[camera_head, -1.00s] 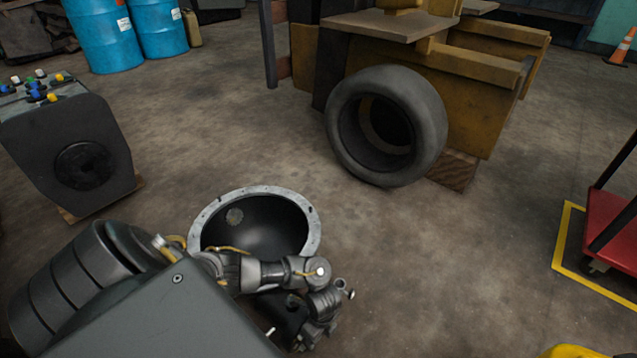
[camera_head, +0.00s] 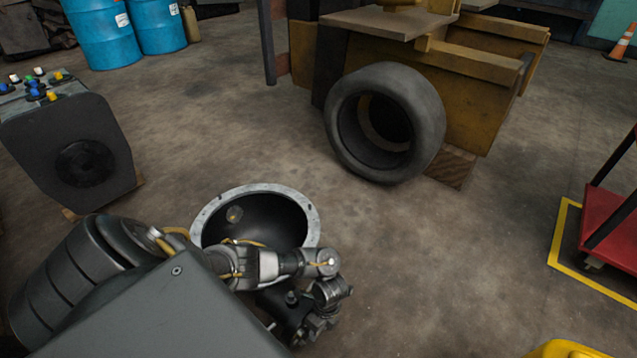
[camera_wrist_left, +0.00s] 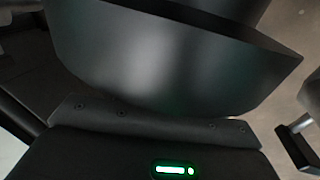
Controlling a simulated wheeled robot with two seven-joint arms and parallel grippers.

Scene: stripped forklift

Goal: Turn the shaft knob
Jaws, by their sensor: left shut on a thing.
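My left arm comes in from the lower left of the head view and bends down in front of a round, dark, bowl-shaped housing (camera_head: 311,222) with a pale bolted rim. My left gripper (camera_head: 312,326) is low in the picture, just below and right of this housing, and partly hidden by arm links. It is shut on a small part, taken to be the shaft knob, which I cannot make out. In the left wrist view a large smooth dark form (camera_wrist_left: 170,60) fills the top, above the gripper body with its green light. My right gripper is not in view.
A tyre (camera_head: 425,110) leans by the yellow forklift body (camera_head: 470,95). A dark grey unit (camera_head: 85,115) with coloured caps stands at left, blue drums (camera_head: 98,35) behind it. A red cart (camera_head: 612,222) stands at right inside yellow floor lines. The middle floor is clear.

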